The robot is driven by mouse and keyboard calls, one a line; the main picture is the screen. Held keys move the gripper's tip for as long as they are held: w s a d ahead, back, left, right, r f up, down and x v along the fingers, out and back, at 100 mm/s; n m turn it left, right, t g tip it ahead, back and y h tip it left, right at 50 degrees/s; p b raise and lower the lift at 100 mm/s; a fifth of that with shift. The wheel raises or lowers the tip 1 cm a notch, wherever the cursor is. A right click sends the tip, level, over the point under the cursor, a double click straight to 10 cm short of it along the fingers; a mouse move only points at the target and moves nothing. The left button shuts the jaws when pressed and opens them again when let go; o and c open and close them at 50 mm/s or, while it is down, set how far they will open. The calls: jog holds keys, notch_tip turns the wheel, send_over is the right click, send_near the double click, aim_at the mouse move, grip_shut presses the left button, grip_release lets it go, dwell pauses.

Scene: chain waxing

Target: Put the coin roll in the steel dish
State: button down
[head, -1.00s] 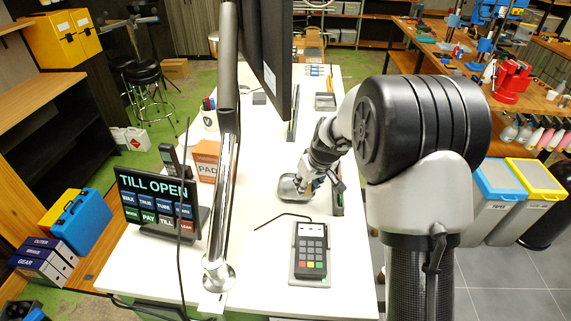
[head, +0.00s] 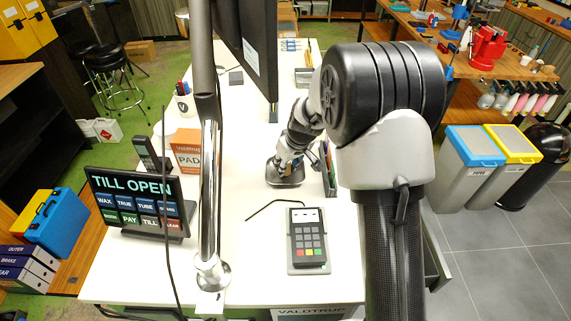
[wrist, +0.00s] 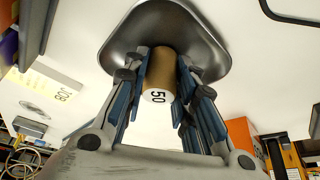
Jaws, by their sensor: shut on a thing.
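The coin roll (wrist: 158,94) is a tan paper cylinder with "50" on its pale end, seen in the wrist view. My gripper (wrist: 163,62) is shut on it, with a blue-lined finger on each side. The steel dish (wrist: 212,30) lies just beyond the fingertips, and the roll's far end overlaps it in the picture. I cannot tell whether the roll touches the dish. In the head view, my gripper (head: 287,159) is right over the steel dish (head: 286,181) on the white counter, and the roll is hidden.
A card terminal (head: 307,240) with a cable stands in front of the dish. A pen tray (head: 328,170) is close on its right. A till screen (head: 137,204), an orange pad box (head: 186,150) and a chrome pole (head: 208,190) are to the left. Bare counter lies left of the dish.

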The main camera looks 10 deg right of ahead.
jog(key=c, duration=1.3)
grip_release()
jog(key=shift+f, duration=0.1)
jog(key=shift+r, duration=0.5)
jog(key=p+v, duration=0.1)
jog(key=v, duration=1)
jog(key=s+a+r+m, duration=0.1)
jog(key=s+r, duration=0.4)
jog(key=s, duration=0.2)
jog(key=s+a+r, duration=0.1)
jog(key=s+r, duration=0.4)
jog(key=s, duration=0.3)
jog(key=s+m, duration=0.1)
jog(key=s, duration=0.5)
jog(key=s+m+h, duration=0.1)
jog(key=s, duration=0.5)
jog(key=s+d, duration=0.1)
jog(key=s, duration=0.5)
jog(key=shift+f+m, duration=0.25)
jog(key=shift+m, duration=0.15)
